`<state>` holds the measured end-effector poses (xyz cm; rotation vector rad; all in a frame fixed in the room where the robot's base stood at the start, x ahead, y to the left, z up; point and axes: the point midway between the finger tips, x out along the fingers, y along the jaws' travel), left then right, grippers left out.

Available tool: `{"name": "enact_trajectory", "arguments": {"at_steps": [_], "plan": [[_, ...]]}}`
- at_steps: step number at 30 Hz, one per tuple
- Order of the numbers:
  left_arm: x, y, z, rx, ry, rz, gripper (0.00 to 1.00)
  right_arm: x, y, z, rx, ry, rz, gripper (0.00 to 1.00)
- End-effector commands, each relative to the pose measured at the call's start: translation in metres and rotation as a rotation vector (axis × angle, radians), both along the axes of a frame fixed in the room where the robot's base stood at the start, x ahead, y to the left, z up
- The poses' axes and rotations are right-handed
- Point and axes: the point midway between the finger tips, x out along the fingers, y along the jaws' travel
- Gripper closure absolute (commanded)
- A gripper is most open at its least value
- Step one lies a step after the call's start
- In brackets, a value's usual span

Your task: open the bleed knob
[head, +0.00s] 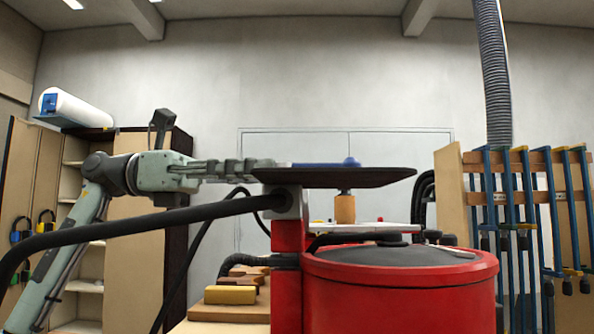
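No part is clearly recognisable as the bleed knob. A flat blue piece with a rounded end (350,162) lies on a dark plate (390,175); I cannot tell if it is the knob. The plate sits above a red post (288,235) beside a red drum (400,292) with a dark lid. My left gripper (268,164) reaches in level from the left, its tips at the plate's left edge near the blue piece. It is seen side-on, so its opening and any contact are unclear. My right gripper is not in view.
A thick black hose (130,223) crosses in front from the left to the grey fitting (286,203). Behind the plate, an orange cylinder (344,208) stands over a white surface. Wooden blocks (230,295) lie left of the post. A clamp rack (530,190) stands right.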

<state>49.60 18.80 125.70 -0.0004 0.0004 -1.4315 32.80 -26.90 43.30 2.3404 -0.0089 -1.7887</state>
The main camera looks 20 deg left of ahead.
Motion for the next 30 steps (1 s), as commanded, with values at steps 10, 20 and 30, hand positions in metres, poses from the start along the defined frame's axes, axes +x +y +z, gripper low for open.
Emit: {"name": "enact_trajectory", "arguments": {"at_steps": [10, 20, 30], "plan": [[-0.005, 0.041, 0.0, 0.0, 0.0, 0.001, 0.65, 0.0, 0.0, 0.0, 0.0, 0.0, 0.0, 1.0], [-0.006, 0.042, 0.0, 0.0, 0.0, -0.001, 0.65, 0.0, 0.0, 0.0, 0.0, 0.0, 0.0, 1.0], [-0.006, 0.041, 0.0, 0.0, 0.0, 0.0, 0.65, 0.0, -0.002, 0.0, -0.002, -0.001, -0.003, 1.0]]}}
